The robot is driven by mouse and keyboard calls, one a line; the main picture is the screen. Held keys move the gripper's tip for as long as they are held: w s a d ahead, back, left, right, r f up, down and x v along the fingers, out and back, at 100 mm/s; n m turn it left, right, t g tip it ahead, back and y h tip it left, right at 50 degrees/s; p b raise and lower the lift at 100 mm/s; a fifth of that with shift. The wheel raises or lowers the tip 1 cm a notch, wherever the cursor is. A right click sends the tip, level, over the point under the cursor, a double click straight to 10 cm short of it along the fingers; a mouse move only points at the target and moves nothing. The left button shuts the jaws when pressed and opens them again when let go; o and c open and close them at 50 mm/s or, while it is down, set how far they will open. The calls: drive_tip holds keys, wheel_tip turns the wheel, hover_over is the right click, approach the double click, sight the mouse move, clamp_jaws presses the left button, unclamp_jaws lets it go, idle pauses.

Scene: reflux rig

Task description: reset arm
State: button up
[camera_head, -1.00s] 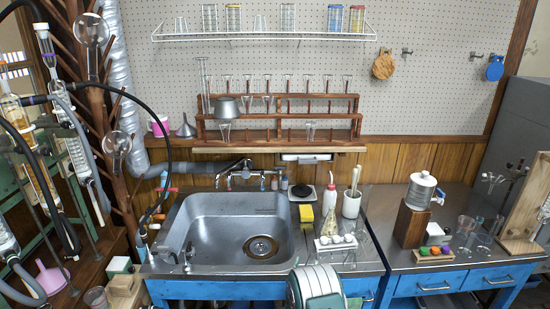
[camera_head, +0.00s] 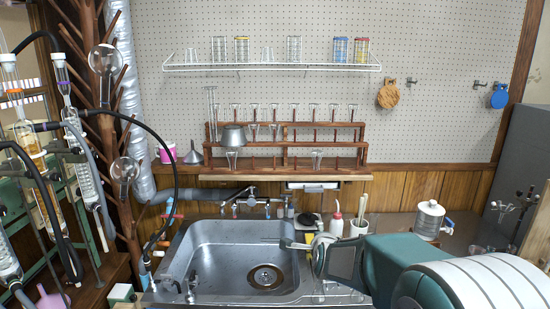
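My arm (camera_head: 395,265), teal and white, reaches in from the lower right over the counter. Its far end points left, over the right side of the steel sink. My gripper (camera_head: 282,241) appears there as a small, thin grey shape above the basin's right edge. It is seen from behind and too small to tell whether its fingers are apart. No object shows clearly in it.
The steel sink (camera_head: 218,260) has a tap behind it. A wooden rack (camera_head: 290,143) of glassware and a wire shelf (camera_head: 270,68) are at the back. Glass columns and hoses crowd the left.

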drive_tip(key=s+d+r+n+g, duration=0.1)
drive_tip(key=s+n+g, duration=0.3)
drive_tip(key=s+n, duration=0.5)
drive_tip(key=s+d+r+n+g, duration=0.2)
drive_tip(key=s+n, duration=0.7)
drive_tip(key=s, duration=2)
drive_tip(key=shift+d+g, duration=0.45)
drive_tip(key=shift+g, duration=0.55)
